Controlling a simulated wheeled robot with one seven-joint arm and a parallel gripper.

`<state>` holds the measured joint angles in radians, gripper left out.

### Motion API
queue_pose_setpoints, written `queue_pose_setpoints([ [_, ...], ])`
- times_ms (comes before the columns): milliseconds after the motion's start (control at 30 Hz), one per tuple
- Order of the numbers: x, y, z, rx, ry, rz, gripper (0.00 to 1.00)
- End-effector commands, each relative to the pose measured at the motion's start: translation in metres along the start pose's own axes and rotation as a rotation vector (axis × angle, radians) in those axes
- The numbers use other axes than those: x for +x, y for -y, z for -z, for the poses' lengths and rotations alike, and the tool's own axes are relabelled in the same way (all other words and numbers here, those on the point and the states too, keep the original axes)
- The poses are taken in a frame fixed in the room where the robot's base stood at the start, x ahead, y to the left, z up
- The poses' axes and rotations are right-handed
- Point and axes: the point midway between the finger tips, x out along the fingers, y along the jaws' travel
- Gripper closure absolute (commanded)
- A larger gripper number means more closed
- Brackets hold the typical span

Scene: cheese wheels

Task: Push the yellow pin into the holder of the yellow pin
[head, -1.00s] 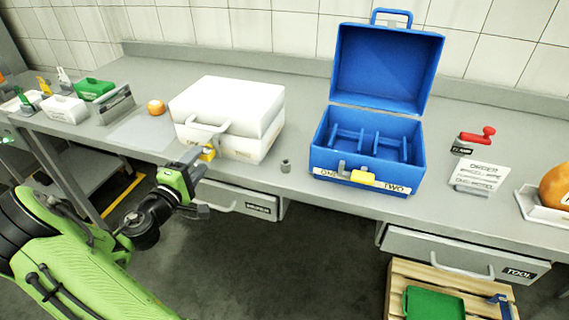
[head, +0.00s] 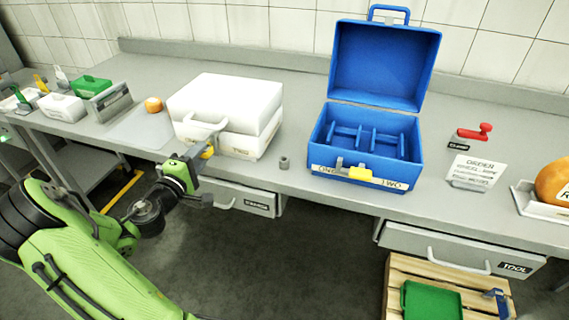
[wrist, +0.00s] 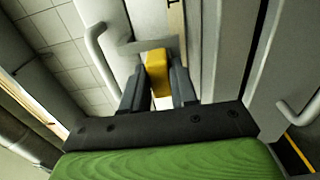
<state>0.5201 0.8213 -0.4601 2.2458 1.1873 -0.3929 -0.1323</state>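The yellow pin (wrist: 157,72) is a small yellow block at the front of the closed white case (head: 243,147), below its handle. My gripper (head: 203,156) is at this front, its two fingers (wrist: 158,88) close on either side of the block, seemingly shut on it. A grey bracket (wrist: 150,44) lies just beyond the block in the wrist view. The block is small and partly hidden by my gripper in the head view, so I cannot tell how far it sits in a holder.
An open blue case (head: 318,160) stands to the right, with a yellow block (head: 361,173) and a grey latch (head: 340,166) on its front. A small grey cylinder (head: 284,163) stands between the cases. A drawer handle (head: 226,205) is below my gripper.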

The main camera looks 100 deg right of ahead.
Motion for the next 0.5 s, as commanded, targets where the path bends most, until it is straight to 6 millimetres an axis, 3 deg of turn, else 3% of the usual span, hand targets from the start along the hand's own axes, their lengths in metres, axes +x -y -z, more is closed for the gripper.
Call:
queue_pose_setpoints([
  [100,0.000,0.000,0.000,0.000,0.000,0.000,1.00],
  [500,-0.011,0.001,0.001,0.001,-0.001,0.001,1.00],
])
